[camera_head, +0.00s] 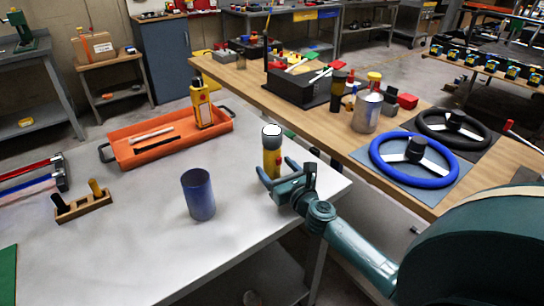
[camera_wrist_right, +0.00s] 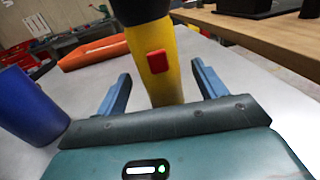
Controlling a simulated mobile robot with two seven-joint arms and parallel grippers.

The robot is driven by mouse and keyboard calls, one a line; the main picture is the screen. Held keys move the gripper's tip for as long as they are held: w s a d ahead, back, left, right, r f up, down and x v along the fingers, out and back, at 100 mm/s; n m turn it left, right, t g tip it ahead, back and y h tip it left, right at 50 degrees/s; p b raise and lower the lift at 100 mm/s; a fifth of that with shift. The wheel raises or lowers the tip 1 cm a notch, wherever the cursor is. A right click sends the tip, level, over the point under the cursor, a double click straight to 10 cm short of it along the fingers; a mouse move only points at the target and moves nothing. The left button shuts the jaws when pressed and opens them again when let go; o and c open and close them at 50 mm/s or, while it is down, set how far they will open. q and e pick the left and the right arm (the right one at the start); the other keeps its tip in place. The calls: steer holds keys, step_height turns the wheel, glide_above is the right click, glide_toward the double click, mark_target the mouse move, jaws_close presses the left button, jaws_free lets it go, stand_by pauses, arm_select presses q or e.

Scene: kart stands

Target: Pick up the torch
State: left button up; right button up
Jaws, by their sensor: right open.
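The torch (camera_head: 272,163) stands upright near the right edge of the grey table, with a yellow body, dark head and pale top. In the right wrist view its yellow body (camera_wrist_right: 168,80) shows a red button, and its dark head is cut off by the top edge. My right gripper (camera_head: 277,170) is open and low over the table at the torch. In the right wrist view its blue fingers (camera_wrist_right: 161,82) lie on either side of the body, with gaps on both sides. My left gripper is not in view.
A blue cup (camera_head: 198,195) stands left of the torch. An orange tray (camera_head: 120,157) with a yellow bottle (camera_head: 201,103) is farther back. A wooden table (camera_head: 240,85) behind holds a metal can (camera_head: 367,112) and a blue steering wheel (camera_head: 437,182). The table front is clear.

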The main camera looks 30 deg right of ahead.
steer(key=shift+c, duration=0.5)
steer(key=c, duration=1)
steer(key=shift+c, duration=0.6)
steer(key=shift+r, duration=0.1)
